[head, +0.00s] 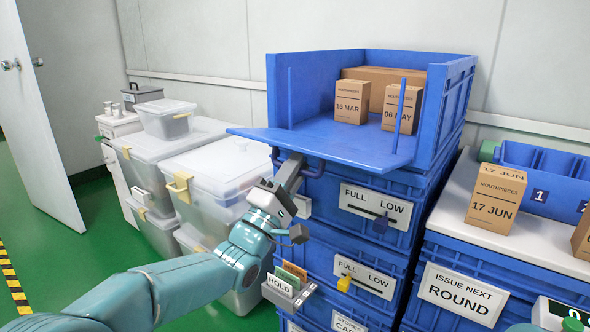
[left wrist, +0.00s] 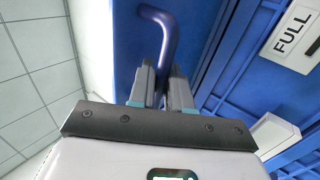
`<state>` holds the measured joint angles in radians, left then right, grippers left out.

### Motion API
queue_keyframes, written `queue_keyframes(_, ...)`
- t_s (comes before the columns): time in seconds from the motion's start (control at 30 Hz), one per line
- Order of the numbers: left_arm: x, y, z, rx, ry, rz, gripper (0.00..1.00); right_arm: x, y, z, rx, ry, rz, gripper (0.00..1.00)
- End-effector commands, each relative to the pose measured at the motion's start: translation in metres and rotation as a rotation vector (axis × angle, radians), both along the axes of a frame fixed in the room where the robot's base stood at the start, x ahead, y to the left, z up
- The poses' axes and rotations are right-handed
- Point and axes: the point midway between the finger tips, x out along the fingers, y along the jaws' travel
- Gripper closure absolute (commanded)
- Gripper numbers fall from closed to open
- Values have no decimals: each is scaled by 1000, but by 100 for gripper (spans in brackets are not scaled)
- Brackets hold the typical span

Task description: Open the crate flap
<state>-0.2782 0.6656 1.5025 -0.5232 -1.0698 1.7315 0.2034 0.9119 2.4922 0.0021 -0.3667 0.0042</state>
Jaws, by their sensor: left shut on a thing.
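The top blue crate (head: 452,105) is open at the front, and its flap (head: 340,146) lies about level, sticking out forward. A dark blue bar handle (head: 312,172) hangs under the flap's left front; it also shows in the left wrist view (left wrist: 168,38). My left gripper (head: 290,172) is shut on the handle, coming from below. In the left wrist view the fingers of my left gripper (left wrist: 162,88) close around the handle's lower end. My right gripper is not in view.
Cartons stand inside the crate, one marked 16 MAR (head: 350,101) and one 06 MAY (head: 402,108). More blue crates (head: 352,238) are stacked below. A card holder (head: 288,285) juts out near my left forearm. Clear bins (head: 215,180) stand at left; a 17 JUN carton (head: 495,198) at right.

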Motion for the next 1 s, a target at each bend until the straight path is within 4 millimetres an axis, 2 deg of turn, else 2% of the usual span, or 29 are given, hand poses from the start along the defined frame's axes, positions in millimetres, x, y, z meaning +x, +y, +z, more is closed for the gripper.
queue_keyframes(0.4, 4, 0, 0, 1, -3, 0, 100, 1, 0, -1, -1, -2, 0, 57)
queue_keyframes(0.43, 4, 0, 0, 1, -3, 0, 79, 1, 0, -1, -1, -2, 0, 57)
queue_keyframes(0.47, 4, 0, 0, 1, -3, 0, 69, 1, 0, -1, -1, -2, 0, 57)
queue_keyframes(0.5, 4, 0, 0, 1, -3, 0, 67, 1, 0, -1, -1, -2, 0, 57)
queue_keyframes(0.87, 0, 0, -1, 0, -3, -1, 67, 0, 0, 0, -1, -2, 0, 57)
queue_keyframes(1.0, -9, 7, -8, 1, -2, 0, 67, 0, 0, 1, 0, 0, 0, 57)
